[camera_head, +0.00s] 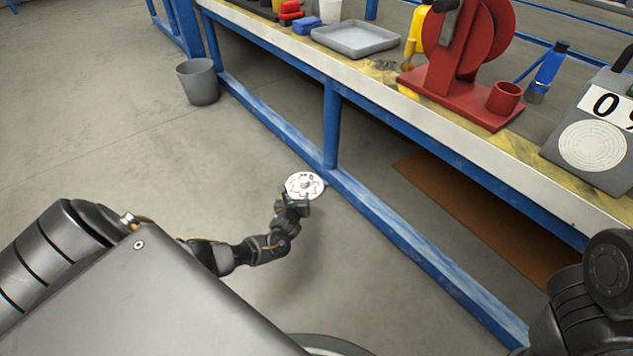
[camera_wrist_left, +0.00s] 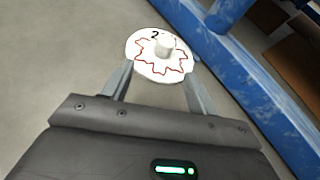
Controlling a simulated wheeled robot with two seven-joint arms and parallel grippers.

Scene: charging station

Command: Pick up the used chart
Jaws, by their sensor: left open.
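The used chart (camera_head: 304,185) is a round white disc with a wavy red trace, a black number and a pale raised knob at its middle. In the left wrist view the used chart (camera_wrist_left: 150,64) lies just beyond and partly between the fingertips. My left gripper (camera_head: 297,196) is open, low down close to the chart. In the left wrist view its two fingers (camera_wrist_left: 158,88) stand apart on either side of the disc's near part. Whether they touch it I cannot tell. My right gripper is not in view; only part of the right arm shows.
A workbench with a blue frame (camera_head: 331,125) runs diagonally; its lower blue rail passes just right of the chart. On it are a grey tray (camera_head: 355,38), a red reel stand (camera_head: 462,95) and a chart recorder (camera_head: 592,145). A grey bin (camera_head: 198,84) stands on open floor.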

